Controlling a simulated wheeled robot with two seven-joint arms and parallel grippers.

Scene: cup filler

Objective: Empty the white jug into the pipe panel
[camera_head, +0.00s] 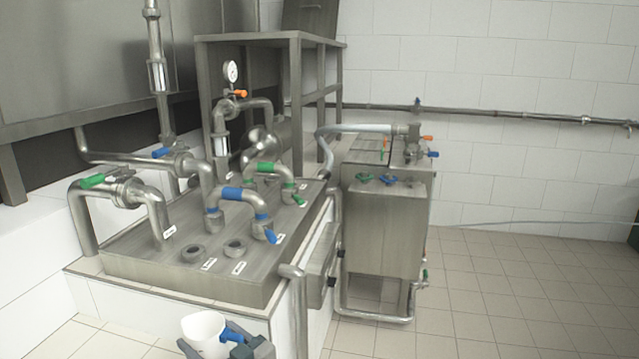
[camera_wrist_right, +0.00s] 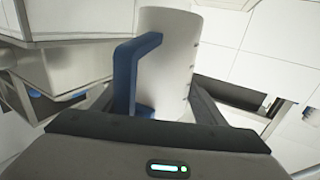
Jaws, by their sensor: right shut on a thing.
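The white jug (camera_head: 203,331) with a blue handle is at the bottom of the head view, in front of the pipe panel. My right gripper (camera_head: 228,340) is shut on it at the handle side. In the right wrist view the jug (camera_wrist_right: 168,55) stands large beyond the gripper (camera_wrist_right: 150,112), its blue handle on the left. The jug's contents cannot be seen. The pipe panel (camera_head: 130,262) is a grey metal deck with bent pipes, blue and green valve handles, and two open round ports (camera_head: 193,253) near its front. My left gripper is not in view.
A vertical metal post with a bent top (camera_head: 292,272) stands at the panel's front right corner, close to the jug. A metal cabinet with valves (camera_head: 385,235) stands further right. The tiled floor (camera_head: 500,300) at right is clear.

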